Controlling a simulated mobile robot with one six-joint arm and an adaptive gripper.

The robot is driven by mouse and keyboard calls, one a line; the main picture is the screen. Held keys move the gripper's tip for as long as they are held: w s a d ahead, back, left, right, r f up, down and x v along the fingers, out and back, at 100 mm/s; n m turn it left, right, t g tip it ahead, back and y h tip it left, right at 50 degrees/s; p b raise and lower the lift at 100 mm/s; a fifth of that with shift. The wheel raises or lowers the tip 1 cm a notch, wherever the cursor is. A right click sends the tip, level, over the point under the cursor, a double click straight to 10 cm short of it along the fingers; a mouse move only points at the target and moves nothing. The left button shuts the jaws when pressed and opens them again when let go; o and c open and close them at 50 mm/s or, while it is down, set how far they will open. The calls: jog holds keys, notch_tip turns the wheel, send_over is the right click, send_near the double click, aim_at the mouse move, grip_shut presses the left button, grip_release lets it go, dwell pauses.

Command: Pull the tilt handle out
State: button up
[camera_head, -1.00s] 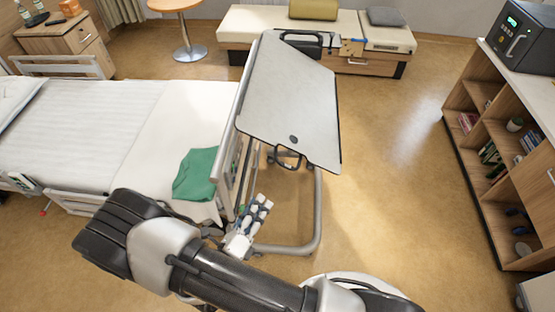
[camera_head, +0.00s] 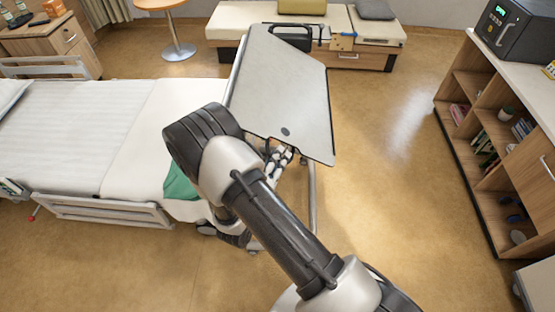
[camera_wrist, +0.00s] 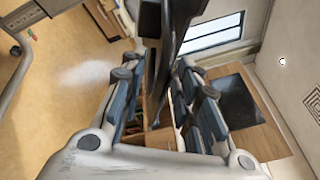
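The overbed table's grey top (camera_head: 285,85) is tilted beside the bed. My gripper (camera_head: 282,153) is at its lower near edge, partly hidden under the top, with my arm in front. The dark loop of the tilt handle is not clearly visible in the head view, where my gripper and the top cover its place. In the wrist view my gripper (camera_wrist: 163,105) has its two fingers spread apart. A dark upright bar (camera_wrist: 166,60) runs between them, either the handle or the top's edge; I cannot tell which, or whether a finger touches it.
The bed (camera_head: 80,130) stands left of the table, with a green cloth (camera_head: 180,183) on it, partly behind my arm. A wooden shelf unit (camera_head: 485,140) stands at the right. A bench (camera_head: 230,28) is behind. Floor between table and shelf (camera_head: 385,150) is clear.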

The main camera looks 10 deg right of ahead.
grip_shut()
dwell(0.4)
dwell(0.4)
